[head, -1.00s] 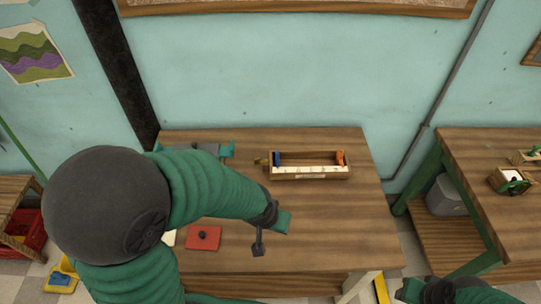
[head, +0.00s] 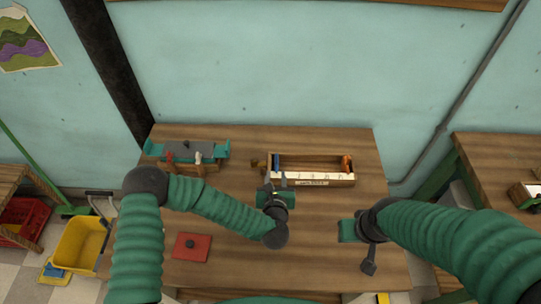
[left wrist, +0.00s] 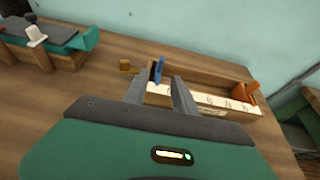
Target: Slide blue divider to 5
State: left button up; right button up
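A long wooden box (head: 310,183) stands on the table, with a white numbered strip along its front edge. The blue divider (head: 276,162) is upright near the box's left end; it also shows in the left wrist view (left wrist: 157,70). An orange divider (head: 346,163) stands near the right end. My left gripper (head: 276,179) is in front of the box's left part, below the blue divider in the picture. In the left wrist view its two fingers (left wrist: 160,90) are apart and empty, with the blue divider beyond them. My right gripper (head: 350,231) is over the table's right front; its fingers are unclear.
A brass-coloured knob (head: 257,163) is at the box's left. A wooden fixture with teal ends (head: 188,155) stands on the table's back left. A red plate with a dark knob (head: 192,246) lies front left. The table right of the box is clear.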

aim_at(277, 159)
pick_arm(q)
jog(key=x, duration=1.3)
jog(key=shift+w+d+f+p, duration=0.2)
jog(key=shift+f+p, duration=0.05)
jog(key=shift+p, duration=0.15)
grip_shut()
dwell(0.4)
